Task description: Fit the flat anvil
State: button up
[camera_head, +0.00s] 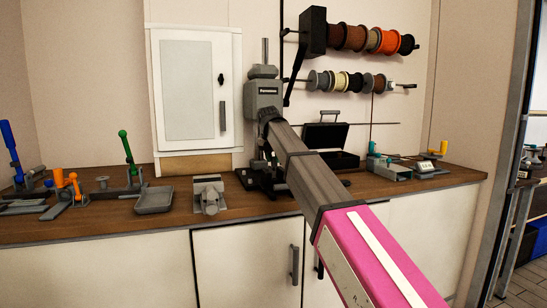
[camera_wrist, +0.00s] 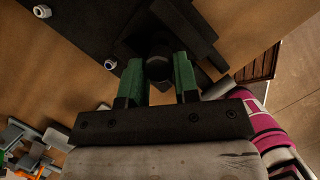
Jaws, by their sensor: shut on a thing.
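My gripper (camera_wrist: 158,78) shows in the wrist view with its two green fingers shut on a dark round piece (camera_wrist: 159,64), which I take to be the flat anvil. The piece is between the fingers, over or against a black stepped base (camera_wrist: 110,32); I cannot tell whether it touches or is seated. In the head view the grey press (camera_head: 263,92) stands on the bench with its black base (camera_head: 256,180) below. My arm covers part of the press there, and my gripper and the held piece cannot be made out.
The wooden bench (camera_head: 100,222) carries a grey block-like tool (camera_head: 209,194), a grey tray (camera_head: 154,200) and a green-handled tool (camera_head: 127,150) on the left. An open black case (camera_head: 330,140) stands behind my arm. Spools (camera_head: 355,40) hang on the wall.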

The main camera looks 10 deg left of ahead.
jog(key=shift+f, duration=1.35)
jog(key=shift+s+d+f, duration=0.15)
jog(key=shift+d+f, duration=0.05)
jog(key=shift+f, duration=0.2)
jog(key=shift+s+d+f, duration=0.15)
jog(key=shift+f, duration=0.25)
dwell(3.9)
jog(key=shift+r, duration=0.1)
jog(key=shift+w+a+r, duration=0.1)
jog(key=shift+w+r, duration=0.15)
jog(key=shift+r, duration=0.7)
notch_tip(320, 180, up, 3)
jog(key=shift+w+a+r, duration=0.1)
jog(key=shift+a+r, duration=0.05)
jog(key=shift+r, duration=0.05)
jog(key=shift+a+r, duration=0.1)
jog(key=shift+r, duration=3)
jog(key=shift+c, duration=0.4)
